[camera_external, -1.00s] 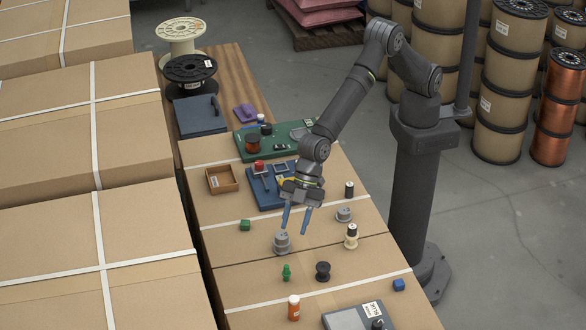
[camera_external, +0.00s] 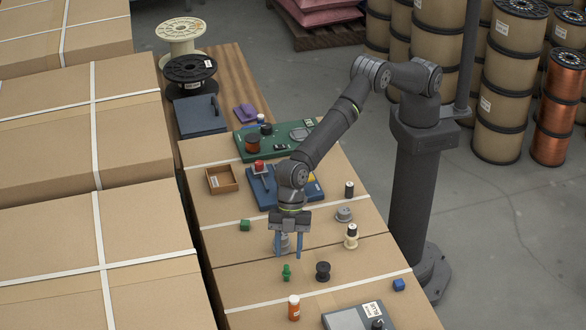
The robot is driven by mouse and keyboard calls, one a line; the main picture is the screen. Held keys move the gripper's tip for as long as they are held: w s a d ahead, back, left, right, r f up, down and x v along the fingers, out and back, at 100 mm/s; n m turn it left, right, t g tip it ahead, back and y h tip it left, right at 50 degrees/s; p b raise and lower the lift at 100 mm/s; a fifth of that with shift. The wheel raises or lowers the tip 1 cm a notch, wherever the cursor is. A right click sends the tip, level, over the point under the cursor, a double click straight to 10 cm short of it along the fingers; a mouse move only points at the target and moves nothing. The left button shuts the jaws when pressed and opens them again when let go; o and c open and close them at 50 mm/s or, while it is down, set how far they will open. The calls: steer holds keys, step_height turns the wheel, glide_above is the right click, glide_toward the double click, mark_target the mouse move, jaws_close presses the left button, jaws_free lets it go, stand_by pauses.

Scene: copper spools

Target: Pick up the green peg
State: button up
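The green peg (camera_external: 286,272) stands upright on the cardboard-covered surface, near the front middle. My gripper (camera_external: 288,256) points down just behind and above the peg, with its two blue fingers spread apart and nothing between them that I can see held. A grey cylindrical part (camera_external: 285,243) shows between and behind the fingers, partly hidden by them. The fingers look apart from the peg.
A black spool (camera_external: 323,271) stands close to the right of the peg. An orange bottle (camera_external: 294,307) is in front, and a green cube (camera_external: 245,225) is at the left. A cream spool (camera_external: 350,241) and a blue cube (camera_external: 398,285) are at the right. Bare cardboard lies left of the peg.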

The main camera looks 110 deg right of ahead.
mark_target(286, 272)
steer(key=shift+w+x, duration=0.1)
steer(key=shift+x, duration=1.75)
steer(key=shift+w+x, duration=0.15)
steer(key=shift+x, duration=1.7)
steer(key=shift+c, duration=0.4)
jaws_close()
